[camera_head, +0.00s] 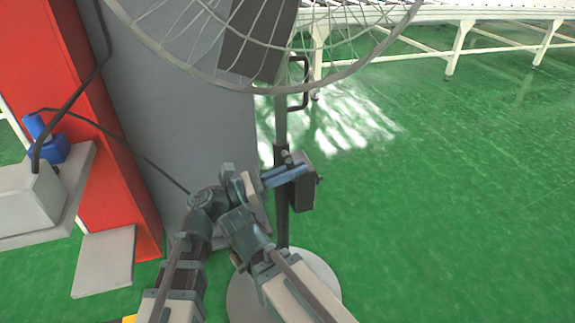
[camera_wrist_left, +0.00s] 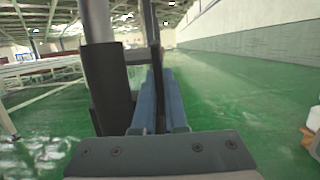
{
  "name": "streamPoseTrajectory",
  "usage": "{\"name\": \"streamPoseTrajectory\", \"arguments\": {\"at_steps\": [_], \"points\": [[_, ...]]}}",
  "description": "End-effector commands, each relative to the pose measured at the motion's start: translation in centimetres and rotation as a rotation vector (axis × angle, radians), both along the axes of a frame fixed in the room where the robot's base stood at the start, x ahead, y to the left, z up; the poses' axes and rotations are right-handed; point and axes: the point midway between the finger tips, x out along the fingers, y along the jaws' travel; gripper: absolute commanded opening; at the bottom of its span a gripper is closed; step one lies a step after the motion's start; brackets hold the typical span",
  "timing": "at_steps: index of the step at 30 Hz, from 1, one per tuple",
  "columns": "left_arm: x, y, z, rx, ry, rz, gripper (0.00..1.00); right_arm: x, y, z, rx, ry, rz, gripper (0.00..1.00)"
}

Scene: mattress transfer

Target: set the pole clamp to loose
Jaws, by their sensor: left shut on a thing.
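A stand pole (camera_head: 282,235) rises from a round grey base (camera_head: 318,268) under the fan. The dark pole clamp (camera_head: 303,190) sits partway up it. My left gripper (camera_head: 285,175) reaches the clamp from the left, its blue fingers at the pole. In the left wrist view the fingers (camera_wrist_left: 157,100) are shut around a thin dark upright part (camera_wrist_left: 154,55), which looks like the clamp's lever. The pole (camera_wrist_left: 97,20) and its black sleeve (camera_wrist_left: 112,95) stand just left of the fingers. The grip itself is partly hidden.
The fan's wire cage (camera_head: 200,75) hangs above my gripper. A grey panel (camera_head: 160,120) and a red cabinet (camera_head: 85,130) stand at left. A white frame (camera_head: 460,45) stands at the back. The green floor (camera_head: 460,200) at right is clear.

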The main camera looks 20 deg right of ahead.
Motion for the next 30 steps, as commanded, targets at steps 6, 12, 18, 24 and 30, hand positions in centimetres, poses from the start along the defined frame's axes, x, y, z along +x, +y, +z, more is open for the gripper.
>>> {"name": "streamPoseTrajectory", "arguments": {"at_steps": [6, 12, 18, 24, 30], "points": [[0.0, 0.3, 0.3, 0.066, 0.003, 0.002, 0.0, 0.0, 0.0, 1.8, 0.0, 0.0, 0.003, 0.0], [0.0, 0.5, 0.4, 0.146, 0.004, 0.002, 0.0, 0.0, 0.0, 3.6, -0.001, 0.0, 0.005, 0.0], [0.0, 0.6, 0.3, 0.24, 0.008, 0.002, 0.0, 0.0, -0.1, 5.5, -0.002, 0.001, 0.004, 0.0], [0.0, 0.6, -0.2, 0.273, 0.01, 0.002, 0.0, 0.0, -0.1, 5.8, -0.003, 0.001, 0.002, 0.0], [0.0, 0.7, -0.2, 0.273, 0.01, 0.002, 0.0, 0.0, -0.1, 5.7, -0.003, 0.001, 0.002, 0.0]]}}
